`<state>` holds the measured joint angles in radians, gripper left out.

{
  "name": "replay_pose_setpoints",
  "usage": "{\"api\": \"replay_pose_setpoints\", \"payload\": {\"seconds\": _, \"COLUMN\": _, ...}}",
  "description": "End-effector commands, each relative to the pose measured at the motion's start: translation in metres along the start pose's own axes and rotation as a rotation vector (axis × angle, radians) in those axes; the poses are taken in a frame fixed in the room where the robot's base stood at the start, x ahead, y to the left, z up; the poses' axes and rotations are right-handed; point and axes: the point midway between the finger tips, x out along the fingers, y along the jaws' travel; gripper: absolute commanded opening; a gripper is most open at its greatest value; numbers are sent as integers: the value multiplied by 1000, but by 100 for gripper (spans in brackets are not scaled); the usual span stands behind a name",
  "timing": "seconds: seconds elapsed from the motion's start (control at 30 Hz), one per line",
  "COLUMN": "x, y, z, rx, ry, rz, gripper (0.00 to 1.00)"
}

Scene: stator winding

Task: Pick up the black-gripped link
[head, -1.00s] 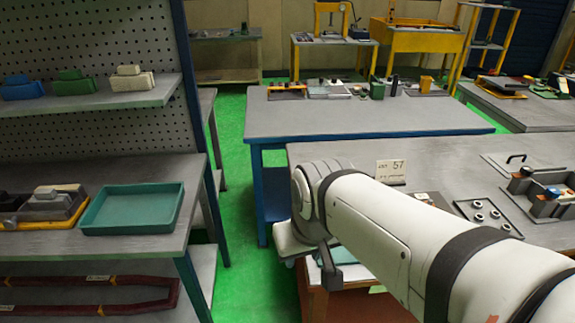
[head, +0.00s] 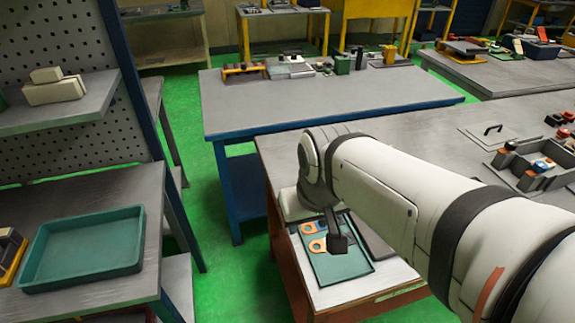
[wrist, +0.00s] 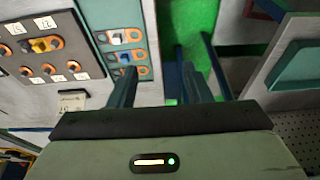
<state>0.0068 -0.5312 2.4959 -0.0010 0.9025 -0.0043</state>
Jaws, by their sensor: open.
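A teal mat or tray (head: 345,268) lies at the near left corner of the grey table, with orange-ended links (head: 317,245) on it. It also shows in the wrist view (wrist: 112,22), left of the fingers, with a row of links: a white-gripped link (wrist: 124,38), a blue-gripped link (wrist: 124,57) and a lower link (wrist: 144,71) partly behind the left finger. I cannot tell whether that lower grip is black. My gripper (wrist: 160,78) is open, with nothing seen between its fingers. In the head view, a dark part of it hides some of the mat.
A grey fixture (head: 535,165) stands at the right of the table. An empty teal tray (head: 85,250) sits on the left bench. Green floor separates the benches.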

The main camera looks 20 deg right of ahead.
Motion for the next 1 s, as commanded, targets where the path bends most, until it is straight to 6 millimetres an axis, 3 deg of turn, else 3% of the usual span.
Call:
{"api": "replay_pose_setpoints", "payload": {"seconds": 0.1, "x": 6, "y": 3, "z": -13, "rx": -1, "ry": -18, "rz": 3, "gripper": 45}}
{"api": "replay_pose_setpoints", "payload": {"seconds": 0.17, "x": 11, "y": 19, "z": -25, "rx": 1, "ry": -34, "rz": 5, "gripper": 45}}
{"api": "replay_pose_setpoints", "payload": {"seconds": 0.27, "x": 27, "y": 30, "z": -53, "rx": -5, "ry": -71, "rz": 9, "gripper": 45}}
{"api": "replay_pose_setpoints", "payload": {"seconds": 0.47, "x": 77, "y": 57, "z": -114, "rx": -23, "ry": -151, "rz": 12, "gripper": 45}}
{"api": "replay_pose_setpoints", "payload": {"seconds": 0.6, "x": 121, "y": 80, "z": -148, "rx": -34, "ry": -202, "rz": 7, "gripper": 45}}
{"api": "replay_pose_setpoints", "payload": {"seconds": 0.8, "x": 174, "y": 107, "z": -176, "rx": -45, "ry": -254, "rz": -3, "gripper": 45}}
{"api": "replay_pose_setpoints", "payload": {"seconds": 1.0, "x": 199, "y": 118, "z": -185, "rx": -51, "ry": -274, "rz": -9, "gripper": 45}}
